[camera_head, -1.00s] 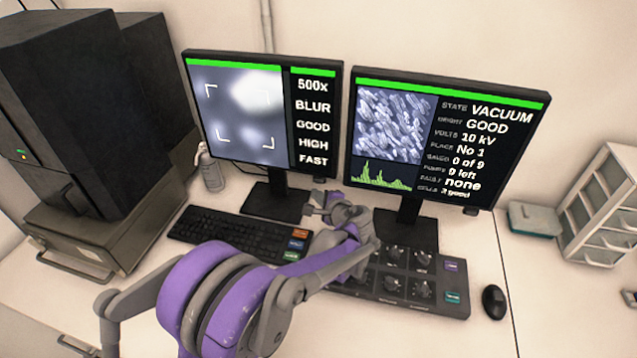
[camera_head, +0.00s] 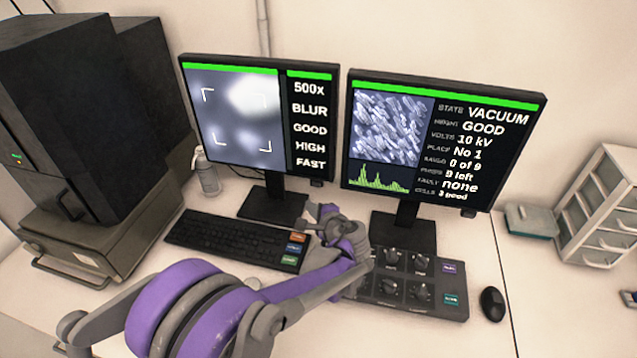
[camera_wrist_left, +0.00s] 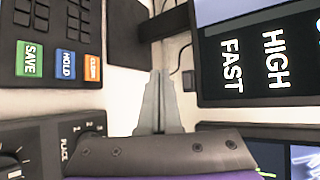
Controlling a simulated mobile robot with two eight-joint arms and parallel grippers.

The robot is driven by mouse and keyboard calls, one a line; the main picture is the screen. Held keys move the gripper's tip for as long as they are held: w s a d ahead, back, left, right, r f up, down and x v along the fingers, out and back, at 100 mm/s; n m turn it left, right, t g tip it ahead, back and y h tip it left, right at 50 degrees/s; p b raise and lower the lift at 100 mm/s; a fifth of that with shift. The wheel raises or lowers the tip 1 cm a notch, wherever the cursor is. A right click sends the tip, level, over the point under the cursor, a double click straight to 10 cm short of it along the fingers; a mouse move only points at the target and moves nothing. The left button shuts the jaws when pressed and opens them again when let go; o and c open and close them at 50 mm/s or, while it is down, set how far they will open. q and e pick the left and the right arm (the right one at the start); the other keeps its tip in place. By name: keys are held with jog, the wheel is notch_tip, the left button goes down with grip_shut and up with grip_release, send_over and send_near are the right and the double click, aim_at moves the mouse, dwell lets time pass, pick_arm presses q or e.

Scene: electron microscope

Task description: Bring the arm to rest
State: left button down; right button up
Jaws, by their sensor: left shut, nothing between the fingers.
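My left arm reaches in from the bottom left of the head view, purple and grey, over the desk's front. My left gripper (camera_head: 322,212) is in front of the monitors, between the keyboard (camera_head: 240,238) and the knob panel (camera_head: 408,284). In the left wrist view the fingers of my left gripper (camera_wrist_left: 159,76) are together, with nothing between them, above the pale desk top. The keyboard's SAVE, HOLD and orange keys show at that view's upper left, the knob panel at its lower left. My right gripper is not in either view.
The left monitor (camera_head: 235,120) and right monitor (camera_head: 440,135) stand behind the gripper. A dark microscope cabinet (camera_head: 75,110) is at the left. A bottle (camera_head: 207,175) stands behind the keyboard.

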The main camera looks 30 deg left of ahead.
pick_arm(q)
jog(key=s+d+n+g+h+p, duration=0.1)
jog(key=s+d+n+h, duration=0.4)
jog(key=s, duration=0.8)
jog(key=s+d+n+g+h+p, duration=0.1)
jog(key=s+d+n+h, duration=0.4)
jog(key=s, duration=0.9)
jog(key=d+n+p, duration=0.1)
jog(key=d, duration=0.2)
jog(key=shift+d+r, duration=0.2)
jog(key=shift+r, duration=0.15)
